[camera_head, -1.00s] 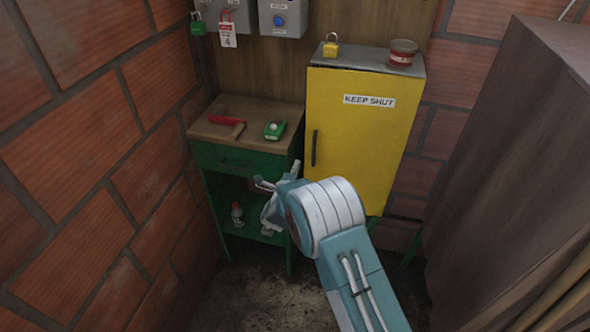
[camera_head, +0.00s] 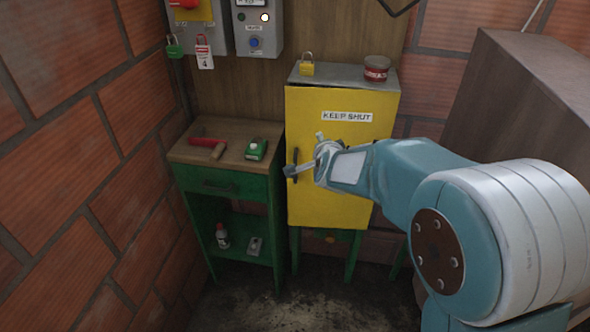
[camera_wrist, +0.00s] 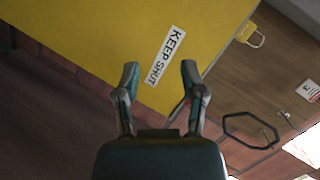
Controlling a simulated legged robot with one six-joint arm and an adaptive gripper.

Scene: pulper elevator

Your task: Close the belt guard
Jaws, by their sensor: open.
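The yellow panel labelled KEEP SHUT (camera_head: 345,205) fronts a grey-topped cabinet and looks like the belt guard. I cannot tell whether it is fully closed. Its dark upright handle (camera_head: 295,160) is at its left edge. My gripper (camera_head: 304,154) is open in front of the panel, by the handle, with nothing between the fingers. Contact with the handle cannot be made out. In the wrist view my gripper (camera_wrist: 160,72) has its fingers spread towards the yellow panel (camera_wrist: 110,40), with the KEEP SHUT label (camera_wrist: 165,56) between the fingertips. The handle is not clear there.
A yellow padlock (camera_head: 307,64) and a red tin (camera_head: 376,68) stand on the cabinet. A green bench (camera_head: 225,190) at left holds a red-handled tool (camera_head: 208,145) and a green device (camera_head: 256,149). Control boxes (camera_head: 258,28) hang above. A brown casing (camera_head: 530,110) stands at right.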

